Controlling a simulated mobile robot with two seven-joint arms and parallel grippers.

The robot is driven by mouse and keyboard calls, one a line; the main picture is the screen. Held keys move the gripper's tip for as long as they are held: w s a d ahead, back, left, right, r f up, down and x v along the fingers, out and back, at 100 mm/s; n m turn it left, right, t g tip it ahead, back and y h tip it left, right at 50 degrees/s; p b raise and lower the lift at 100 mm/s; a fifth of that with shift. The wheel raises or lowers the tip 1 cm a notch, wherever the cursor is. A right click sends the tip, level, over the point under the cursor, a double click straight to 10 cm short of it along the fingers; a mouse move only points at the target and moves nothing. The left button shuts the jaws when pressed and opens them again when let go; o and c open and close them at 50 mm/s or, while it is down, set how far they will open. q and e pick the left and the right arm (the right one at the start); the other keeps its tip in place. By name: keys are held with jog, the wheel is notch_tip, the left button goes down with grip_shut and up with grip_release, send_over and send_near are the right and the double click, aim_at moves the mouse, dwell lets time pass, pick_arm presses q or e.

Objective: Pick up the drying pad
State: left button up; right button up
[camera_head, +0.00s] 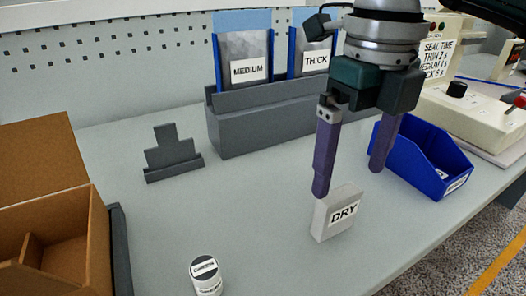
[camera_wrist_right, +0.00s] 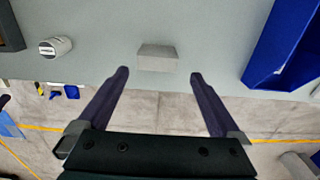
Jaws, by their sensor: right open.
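The drying pad (camera_head: 334,216) is a small light-grey block with a "DRY" label, standing upright on the table near its front edge. It also shows in the right wrist view (camera_wrist_right: 157,57), beyond the fingertips and between their lines. My right gripper (camera_head: 346,180) is open, its two purple fingers pointing down above and behind the pad. In the head view the left finger's tip overlaps the pad's top edge; I cannot tell if they touch. In the right wrist view the open gripper (camera_wrist_right: 159,75) has nothing between its fingers. My left gripper is not in view.
A blue bin (camera_head: 424,160) stands right of the pad. A labelled white jar (camera_head: 207,277) stands front left. A grey rack (camera_head: 250,128) with "MEDIUM" and "THICK" pouches is behind, beside a small stepped grey stand (camera_head: 172,155). A cardboard box (camera_head: 50,235) is at left. Table between is clear.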

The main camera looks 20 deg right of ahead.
aim_at(341, 193)
jog(key=f, duration=0.5)
jog(key=shift+w+a+f, duration=0.2)
jog(key=shift+a+f, duration=0.05)
jog(key=c, duration=1.2)
jog(key=shift+c, duration=0.2)
